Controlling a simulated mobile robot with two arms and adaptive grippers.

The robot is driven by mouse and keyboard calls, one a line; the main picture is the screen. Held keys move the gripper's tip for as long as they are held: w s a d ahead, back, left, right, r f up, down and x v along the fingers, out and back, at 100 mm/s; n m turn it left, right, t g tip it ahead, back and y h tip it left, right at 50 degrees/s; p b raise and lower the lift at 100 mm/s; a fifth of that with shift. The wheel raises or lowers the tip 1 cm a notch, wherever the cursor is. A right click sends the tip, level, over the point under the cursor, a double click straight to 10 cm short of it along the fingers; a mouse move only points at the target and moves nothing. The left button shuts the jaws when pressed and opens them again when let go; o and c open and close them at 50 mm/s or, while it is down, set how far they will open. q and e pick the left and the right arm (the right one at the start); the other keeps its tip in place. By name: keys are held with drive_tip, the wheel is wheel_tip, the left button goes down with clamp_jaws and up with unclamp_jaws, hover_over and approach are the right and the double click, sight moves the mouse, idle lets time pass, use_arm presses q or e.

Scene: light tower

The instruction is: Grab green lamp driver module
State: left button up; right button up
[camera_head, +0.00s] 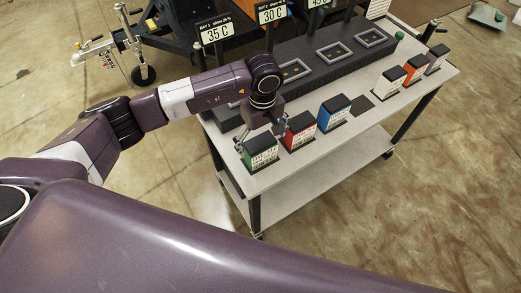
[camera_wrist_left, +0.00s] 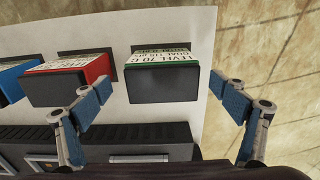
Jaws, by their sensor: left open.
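The green lamp driver module (camera_head: 260,150) stands upright at the near left corner of the cart's top, on a dark base. It has a white label with dark print. In the left wrist view the green module (camera_wrist_left: 163,82) shows its dark back face and a label reading "LEVEL 70". My left gripper (camera_head: 261,138) is above and just behind the module. In the left wrist view its two blue-padded fingers (camera_wrist_left: 164,104) are spread wide, one on each side of the module, with gaps to it. The gripper is open and empty. My right gripper is not in view.
A red module (camera_head: 299,131) stands close beside the green one, with a blue module (camera_head: 334,112) beyond it. White and orange modules (camera_head: 413,69) stand farther right. A dark bay unit (camera_head: 310,68) with signs runs along the back of the cart (camera_head: 350,137).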

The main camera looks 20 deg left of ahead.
use_arm(q)
drive_tip(key=f+p, duration=0.1)
drive_tip(key=f, duration=0.1)
drive_tip(key=f+p, duration=0.1)
drive_tip(key=f, duration=0.1)
drive_tip(key=f+p, duration=0.1)
drive_tip(key=f, duration=0.1)
drive_tip(key=shift+a+f, duration=0.1)
drive_tip(key=shift+a, duration=0.2)
drive_tip(key=shift+f, duration=0.35)
drive_tip(key=shift+w, duration=0.1)
drive_tip(key=shift+c, duration=0.3)
drive_tip(key=c, duration=1.5)
drive_tip(key=shift+c, duration=1.2)
drive_tip(key=shift+r, duration=0.1)
